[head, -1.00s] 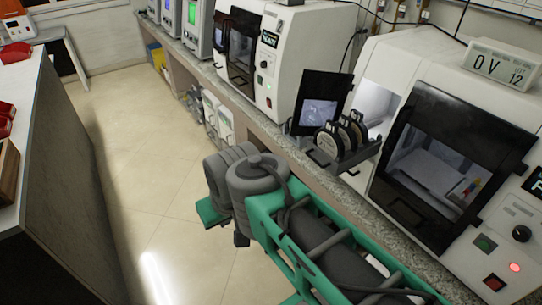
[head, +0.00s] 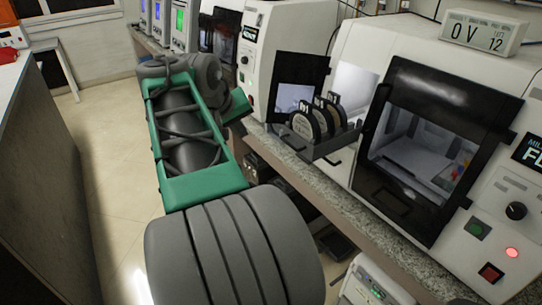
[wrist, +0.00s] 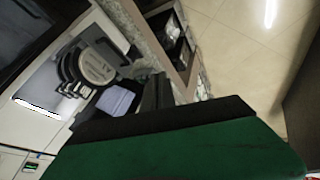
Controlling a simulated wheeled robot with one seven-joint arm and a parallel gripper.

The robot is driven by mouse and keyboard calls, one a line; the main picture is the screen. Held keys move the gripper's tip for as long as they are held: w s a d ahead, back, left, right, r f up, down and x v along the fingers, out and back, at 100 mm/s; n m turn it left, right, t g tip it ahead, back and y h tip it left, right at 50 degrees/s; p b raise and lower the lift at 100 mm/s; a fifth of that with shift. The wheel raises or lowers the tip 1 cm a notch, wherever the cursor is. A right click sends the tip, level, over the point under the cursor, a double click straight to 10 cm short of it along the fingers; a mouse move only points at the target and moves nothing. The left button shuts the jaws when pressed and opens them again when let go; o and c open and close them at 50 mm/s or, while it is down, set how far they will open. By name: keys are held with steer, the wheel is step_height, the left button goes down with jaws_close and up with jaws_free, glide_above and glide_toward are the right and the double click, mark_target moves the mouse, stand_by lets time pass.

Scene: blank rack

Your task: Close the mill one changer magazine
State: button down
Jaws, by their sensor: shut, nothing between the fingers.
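The changer magazine is a dark tray (head: 340,148) holding a few upright black-rimmed discs (head: 305,124), one marked 01. It sticks out from the left side of the white mill (head: 345,50) on the right, over the bench edge, with a dark handle on its front. In the wrist view the discs (wrist: 97,66) show at upper left. My gripper (wrist: 158,92) shows in the wrist view as dark fingers beyond the green wrist body, shut and empty. It appears apart from the tray. In the head view the fingers cannot be made out behind my arm.
The mill's dark front door (head: 430,140) is to the right. A second white machine (head: 268,45) stands behind. Open floor (head: 112,160) lies left, beside a counter (head: 40,180).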

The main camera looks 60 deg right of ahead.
steer(key=s+d+f, duration=0.3)
steer(key=d+f, duration=0.4)
steer(key=d, duration=0.4)
steer(key=shift+s+f+m+g+p, duration=0.2)
steer(key=shift+s+m+g+p, duration=0.1)
steer(key=shift+p, duration=0.1)
steer(key=shift+d, duration=0.1)
